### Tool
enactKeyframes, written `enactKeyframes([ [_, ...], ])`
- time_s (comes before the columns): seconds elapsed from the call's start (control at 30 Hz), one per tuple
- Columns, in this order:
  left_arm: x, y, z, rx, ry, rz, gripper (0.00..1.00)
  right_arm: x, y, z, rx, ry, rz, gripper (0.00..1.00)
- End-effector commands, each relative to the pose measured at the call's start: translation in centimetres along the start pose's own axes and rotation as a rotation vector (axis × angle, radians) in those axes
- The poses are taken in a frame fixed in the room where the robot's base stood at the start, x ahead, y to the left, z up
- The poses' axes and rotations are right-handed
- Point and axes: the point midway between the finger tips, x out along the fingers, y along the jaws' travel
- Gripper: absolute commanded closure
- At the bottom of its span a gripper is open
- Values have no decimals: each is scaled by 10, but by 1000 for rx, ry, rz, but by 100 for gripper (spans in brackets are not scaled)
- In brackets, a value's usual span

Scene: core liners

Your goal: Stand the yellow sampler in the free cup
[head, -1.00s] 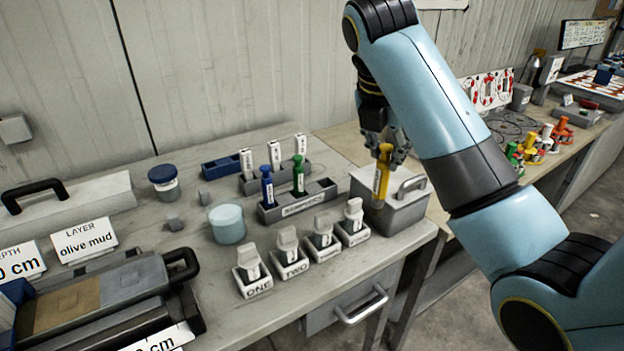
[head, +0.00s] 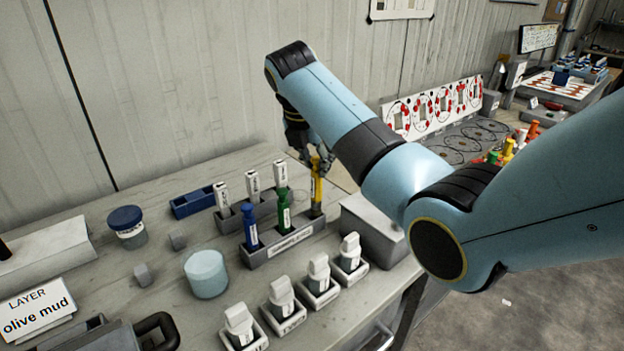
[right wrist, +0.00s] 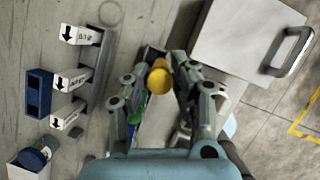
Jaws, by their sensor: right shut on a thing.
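The yellow sampler (head: 316,192) is upright in my right gripper (head: 319,163), whose fingers hold it near its top. The right wrist view shows the sampler's round yellow top (right wrist: 159,79) between the fingers of the gripper (right wrist: 164,66). Its lower end is at the right-end cup of the grey rack (head: 290,241); I cannot tell whether it rests on the cup's bottom. The blue sampler (head: 250,226) stands in the left cup and the green sampler (head: 283,209) in the middle one. My left gripper is out of view.
White-tagged pieces (head: 253,185) stand in a grey holder behind the rack, beside a blue tray (head: 192,203). A grey box (head: 372,228) is right of the rack. Several small white-topped holders (head: 318,272) line the front. A pale blue jar (head: 206,274) stands left.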

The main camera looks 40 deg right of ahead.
Motion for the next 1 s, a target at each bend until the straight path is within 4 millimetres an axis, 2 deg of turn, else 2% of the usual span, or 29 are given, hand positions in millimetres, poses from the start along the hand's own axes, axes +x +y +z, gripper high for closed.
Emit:
enactKeyframes([
  [0.13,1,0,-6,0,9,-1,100,11,12,4,1,0,1,100],
  [0.5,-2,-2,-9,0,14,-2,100,49,14,-11,0,1,0,100],
  [0.87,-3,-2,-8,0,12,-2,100,53,14,-12,0,1,0,100],
  [0.9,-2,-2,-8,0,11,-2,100,53,14,-12,0,1,1,72],
  [1.0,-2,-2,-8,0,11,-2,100,53,14,-12,0,1,0,59],
])
